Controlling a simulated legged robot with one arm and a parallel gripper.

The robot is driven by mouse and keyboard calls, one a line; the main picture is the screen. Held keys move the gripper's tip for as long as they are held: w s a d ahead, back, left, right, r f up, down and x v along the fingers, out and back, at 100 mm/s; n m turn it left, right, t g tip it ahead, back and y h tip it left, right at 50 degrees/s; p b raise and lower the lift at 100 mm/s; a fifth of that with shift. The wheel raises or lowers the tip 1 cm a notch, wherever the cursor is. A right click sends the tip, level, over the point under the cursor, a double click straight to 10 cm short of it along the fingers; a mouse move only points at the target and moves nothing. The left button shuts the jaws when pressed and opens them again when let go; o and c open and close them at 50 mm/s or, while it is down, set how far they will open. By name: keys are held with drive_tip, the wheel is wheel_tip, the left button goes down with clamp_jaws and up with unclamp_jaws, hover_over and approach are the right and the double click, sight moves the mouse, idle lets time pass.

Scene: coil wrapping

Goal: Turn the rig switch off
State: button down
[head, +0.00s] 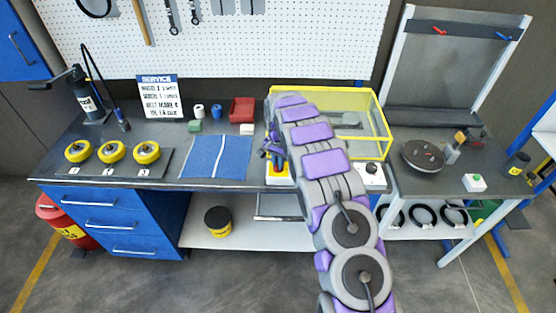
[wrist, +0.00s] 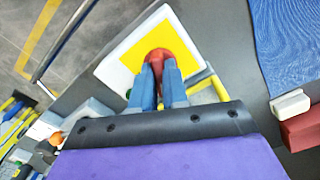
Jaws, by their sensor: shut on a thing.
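The rig switch shows in the wrist view as a red knob (wrist: 158,55) on a yellow plate (wrist: 132,52) with a white housing around it. My gripper (wrist: 158,68) has its two blue fingers closed around the red knob, and the fingers hide its near side. In the head view my gripper (head: 274,155) reaches down at the bench's front edge, over the yellow-faced switch box (head: 279,180). My purple and grey arm covers part of the box and the rig there. I cannot tell the knob's on or off position.
A yellow-framed clear guard (head: 388,135) stands behind my arm. A white box with a black knob (head: 372,169) is to the right. A blue mat (head: 205,158) lies to the left, with a red bin (head: 242,110) behind it. A side table (head: 425,185) stands at right.

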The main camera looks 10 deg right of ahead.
drive_tip(key=n, duration=0.2)
drive_tip(key=n+p, duration=0.1)
drive_tip(key=n, duration=0.2)
drive_tip(key=shift+w+r, duration=0.15)
drive_tip(key=shift+r, duration=0.05)
drive_tip(key=shift+n, duration=0.3)
drive_tip(key=c, duration=1.1)
unclamp_jaws()
drive_tip(key=shift+f, duration=0.15)
drive_tip(key=shift+c, duration=0.2)
wheel_tip(320, 180, up, 17)
drive_tip(key=p, duration=0.1)
